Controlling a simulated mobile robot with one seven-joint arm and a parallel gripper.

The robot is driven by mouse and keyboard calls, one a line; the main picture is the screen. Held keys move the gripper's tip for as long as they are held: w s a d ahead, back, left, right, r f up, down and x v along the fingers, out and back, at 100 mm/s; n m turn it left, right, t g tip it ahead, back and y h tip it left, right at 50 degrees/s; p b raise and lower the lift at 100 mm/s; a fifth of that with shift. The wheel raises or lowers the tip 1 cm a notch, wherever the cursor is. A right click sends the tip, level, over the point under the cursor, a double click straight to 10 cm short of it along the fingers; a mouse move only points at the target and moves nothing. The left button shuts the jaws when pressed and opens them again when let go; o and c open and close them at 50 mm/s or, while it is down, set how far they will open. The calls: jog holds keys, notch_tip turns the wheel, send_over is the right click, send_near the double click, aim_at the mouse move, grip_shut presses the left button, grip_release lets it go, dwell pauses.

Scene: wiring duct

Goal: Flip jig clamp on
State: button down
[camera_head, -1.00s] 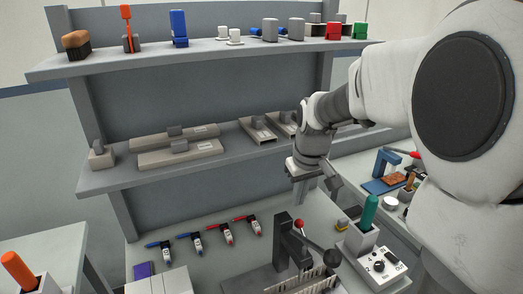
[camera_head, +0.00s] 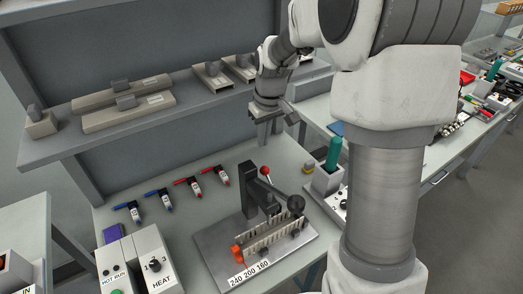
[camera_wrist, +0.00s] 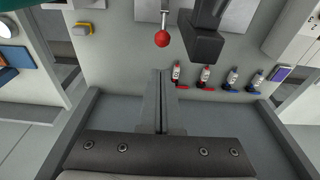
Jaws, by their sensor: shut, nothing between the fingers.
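The jig (camera_head: 217,244) is a grey plate on the bench with a slotted pale comb strip, an orange piece at its left end and a dark upright clamp post (camera_head: 250,185). The clamp lever has a red ball knob (camera_head: 265,170) that stands up beside the post. In the wrist view the red ball (camera_wrist: 162,39) and dark clamp arm (camera_wrist: 203,40) lie beyond my fingertips. My gripper (camera_head: 272,122) is above and behind the clamp, apart from it. Its fingers (camera_wrist: 161,76) are shut and empty.
Several marker-like tools with red and blue ends (camera_head: 180,190) lie left of the jig. A HEAT control box (camera_head: 155,255) stands at front left. A green-handled tool in a grey holder (camera_head: 334,152) stands right. A shelf (camera_head: 60,142) with duct pieces runs behind.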

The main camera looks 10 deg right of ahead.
notch_tip(320, 180, down, 9)
jog(key=w, duration=0.1)
jog(key=shift+w+a, duration=0.2)
jog(key=shift+w, duration=0.05)
jog(key=shift+s, duration=0.1)
dwell(0.5)
jog(key=shift+s+d+r, duration=0.1)
jog(key=shift+s, duration=0.1)
